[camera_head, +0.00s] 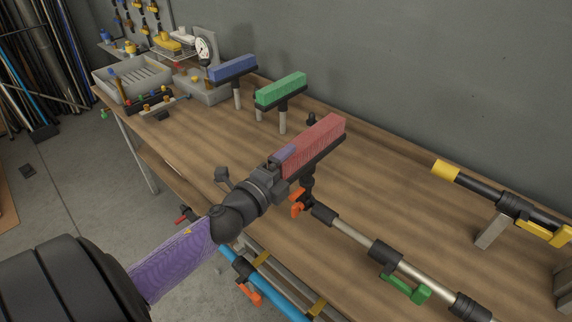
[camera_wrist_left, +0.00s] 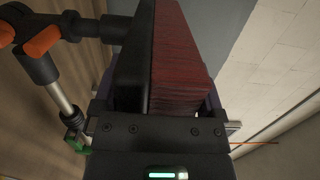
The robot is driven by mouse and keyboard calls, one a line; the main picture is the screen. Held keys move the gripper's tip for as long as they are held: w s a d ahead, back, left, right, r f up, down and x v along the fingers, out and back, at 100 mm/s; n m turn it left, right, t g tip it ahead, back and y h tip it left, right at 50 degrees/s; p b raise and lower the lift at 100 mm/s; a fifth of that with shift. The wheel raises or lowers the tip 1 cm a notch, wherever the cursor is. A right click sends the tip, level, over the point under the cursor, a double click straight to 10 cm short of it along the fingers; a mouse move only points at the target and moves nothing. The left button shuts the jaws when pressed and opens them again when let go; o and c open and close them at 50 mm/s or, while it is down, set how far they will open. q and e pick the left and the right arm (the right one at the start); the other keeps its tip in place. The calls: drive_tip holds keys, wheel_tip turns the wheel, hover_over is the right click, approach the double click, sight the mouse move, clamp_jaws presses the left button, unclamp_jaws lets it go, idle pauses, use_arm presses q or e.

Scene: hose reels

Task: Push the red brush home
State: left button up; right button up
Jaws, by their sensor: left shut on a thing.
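The red brush (camera_head: 318,143) has red bristles on a dark back and sits at the end of a metal pole (camera_head: 356,236) with an orange lever (camera_head: 298,203). My left gripper (camera_head: 284,158) is shut on the brush's near end. In the left wrist view, the red brush (camera_wrist_left: 180,50) fills the space between the fingers. The black fitting with orange parts (camera_wrist_left: 42,55) stands beside it at the left. How deep the brush sits on the fitting cannot be told. My right gripper is not in view.
A blue brush (camera_head: 233,68) and a green brush (camera_head: 281,89) stand on posts farther back on the wooden bench (camera_head: 205,130). A green lever (camera_head: 405,289) is on the pole. A yellow-ended tool (camera_head: 470,180) rests at the right. A grey tray (camera_head: 130,78) stands at the back left.

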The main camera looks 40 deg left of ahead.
use_arm(q)
drive_tip(key=shift+f+b, duration=1.4)
drive_tip(key=shift+f, duration=0.2)
drive_tip(key=o, duration=1.2)
drive_tip(key=s, duration=1)
drive_tip(key=shift+b, duration=0.3)
